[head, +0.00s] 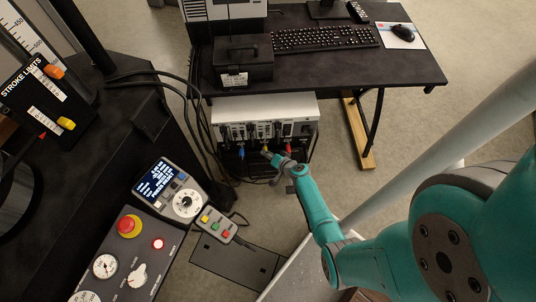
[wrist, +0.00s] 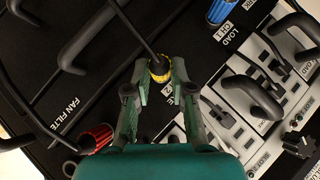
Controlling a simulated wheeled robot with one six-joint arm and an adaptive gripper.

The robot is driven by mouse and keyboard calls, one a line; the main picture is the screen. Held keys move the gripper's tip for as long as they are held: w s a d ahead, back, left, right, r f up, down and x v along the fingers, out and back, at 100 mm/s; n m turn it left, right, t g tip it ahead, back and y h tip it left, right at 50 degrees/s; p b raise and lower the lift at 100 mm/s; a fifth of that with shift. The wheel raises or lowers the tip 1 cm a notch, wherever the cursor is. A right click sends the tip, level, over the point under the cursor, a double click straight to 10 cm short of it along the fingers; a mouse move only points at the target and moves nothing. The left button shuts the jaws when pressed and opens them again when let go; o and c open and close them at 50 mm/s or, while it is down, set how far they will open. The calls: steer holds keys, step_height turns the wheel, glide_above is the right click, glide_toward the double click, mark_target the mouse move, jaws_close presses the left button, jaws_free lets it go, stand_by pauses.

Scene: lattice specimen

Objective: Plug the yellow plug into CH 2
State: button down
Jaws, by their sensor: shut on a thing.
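The yellow plug (wrist: 159,68) sits between my gripper's fingertips (wrist: 158,82) in the wrist view, with a black cable running up from it. My gripper is shut on it. The plug is right in front of the black panel; I cannot tell whether it is seated in a socket. The label beside it is mostly hidden by a finger, so CH 2 cannot be read. In the head view my gripper (head: 272,157) is at the front of the white-topped instrument box (head: 262,107) below the desk.
A blue plug (wrist: 222,11) is by the LOAD CH 1 label, and a red plug (wrist: 97,138) is on the other side. Black handles (wrist: 88,33) and cables stand out from the panel close to my fingers. The black desk (head: 325,68) overhangs the box.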

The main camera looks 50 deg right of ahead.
steer(key=shift+d, duration=0.1)
steer(key=shift+c, duration=2.2)
jaws_free()
steer(key=shift+v, duration=2.5)
steer(key=v, duration=1.2)
